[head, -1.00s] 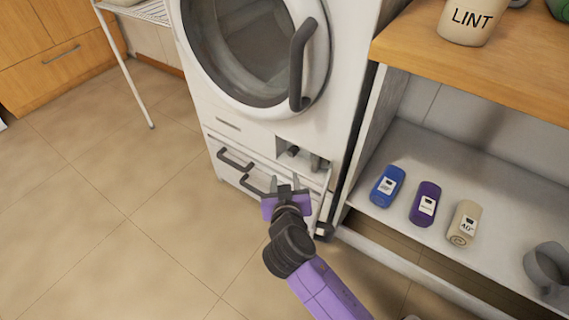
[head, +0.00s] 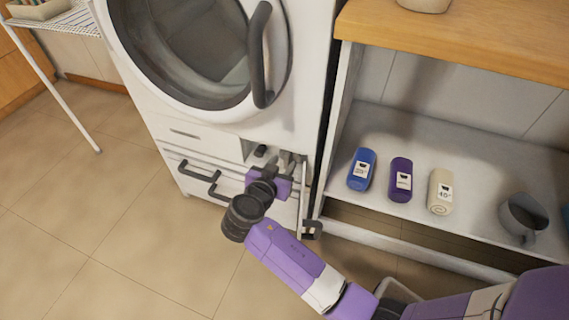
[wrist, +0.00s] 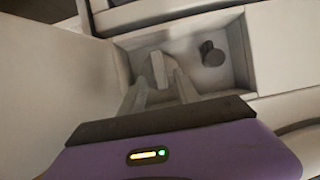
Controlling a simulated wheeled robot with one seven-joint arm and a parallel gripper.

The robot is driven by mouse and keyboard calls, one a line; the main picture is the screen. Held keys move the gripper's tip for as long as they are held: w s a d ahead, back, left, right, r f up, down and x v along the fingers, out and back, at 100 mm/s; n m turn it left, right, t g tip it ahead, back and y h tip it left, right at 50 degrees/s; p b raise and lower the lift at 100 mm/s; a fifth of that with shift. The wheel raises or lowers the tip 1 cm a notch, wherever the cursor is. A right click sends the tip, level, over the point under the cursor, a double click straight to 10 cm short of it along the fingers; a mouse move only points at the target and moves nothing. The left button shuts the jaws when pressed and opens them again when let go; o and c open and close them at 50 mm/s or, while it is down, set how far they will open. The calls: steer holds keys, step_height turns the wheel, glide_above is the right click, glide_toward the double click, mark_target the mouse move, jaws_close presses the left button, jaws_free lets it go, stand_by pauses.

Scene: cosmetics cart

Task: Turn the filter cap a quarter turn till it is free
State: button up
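The filter cap's upright pale grey grip bar (wrist: 159,68) shows in the wrist view, inside the open recess low on the white machine. It looks upright; the cap's round edge cannot be made out. My gripper (wrist: 162,82) is open, its two pale fingers reaching into the recess, one to each side of the bar's lower part. Whether either finger touches the bar I cannot tell. In the head view my gripper (head: 288,163) is at the recess mouth and hides most of the cap.
A dark round knob (wrist: 212,54) sits right of the bar in the recess. The opened flap (wrist: 45,85) stands close on the left in the wrist view. The machine's black drawer handles (head: 200,172) are left of my gripper.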

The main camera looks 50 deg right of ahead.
steer(key=shift+x, duration=1.05)
jaws_close()
